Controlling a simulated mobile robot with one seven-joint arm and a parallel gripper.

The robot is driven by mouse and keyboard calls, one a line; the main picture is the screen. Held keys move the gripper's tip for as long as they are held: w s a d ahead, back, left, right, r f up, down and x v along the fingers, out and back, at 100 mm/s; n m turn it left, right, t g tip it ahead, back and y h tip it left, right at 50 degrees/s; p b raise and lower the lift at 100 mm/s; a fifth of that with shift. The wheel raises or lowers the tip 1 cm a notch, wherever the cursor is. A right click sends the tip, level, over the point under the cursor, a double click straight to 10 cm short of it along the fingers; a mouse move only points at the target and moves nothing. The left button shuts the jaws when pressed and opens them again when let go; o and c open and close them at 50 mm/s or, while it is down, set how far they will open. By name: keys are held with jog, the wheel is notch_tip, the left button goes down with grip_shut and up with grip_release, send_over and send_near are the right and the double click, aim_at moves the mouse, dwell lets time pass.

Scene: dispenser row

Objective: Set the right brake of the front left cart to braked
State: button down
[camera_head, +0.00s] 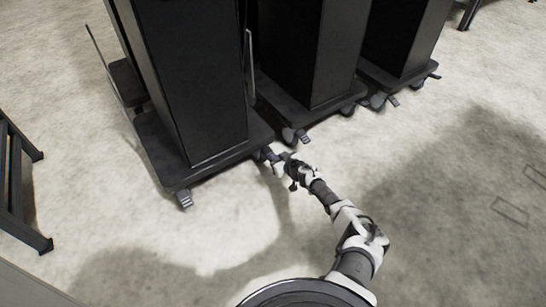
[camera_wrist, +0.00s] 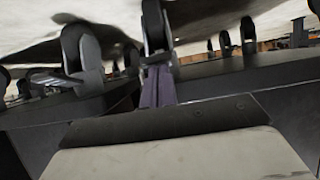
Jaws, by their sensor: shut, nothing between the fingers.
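The front left cart (camera_head: 200,100) is a tall black cabinet on a dark wheeled base. Its right brake, a grey-purple pedal (camera_head: 268,154), sticks out at the base's front right corner. Its left brake pedal (camera_head: 184,199) sticks out at the front left corner. My gripper (camera_head: 279,164) is shut and empty, low over the floor right at the right brake; I cannot tell whether they touch. In the wrist view a purple-grey pedal (camera_wrist: 157,86) stands in front of the gripper, below a caster wheel (camera_wrist: 154,25). The fingertips are not clear there, and I cannot tell the brake's setting.
Two more black carts, a middle one (camera_head: 310,50) and a right one (camera_head: 402,40), stand in a row behind, with casters and pedals in front. A dark metal frame (camera_head: 18,185) stands at the left. The floor (camera_head: 450,180) at the right and front is clear.

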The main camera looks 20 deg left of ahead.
jog(key=shift+f, duration=0.4)
jog(key=shift+r, duration=0.1)
jog(key=shift+r+p, duration=0.75)
jog(key=shift+p, duration=0.45)
jog(key=shift+r, duration=0.1)
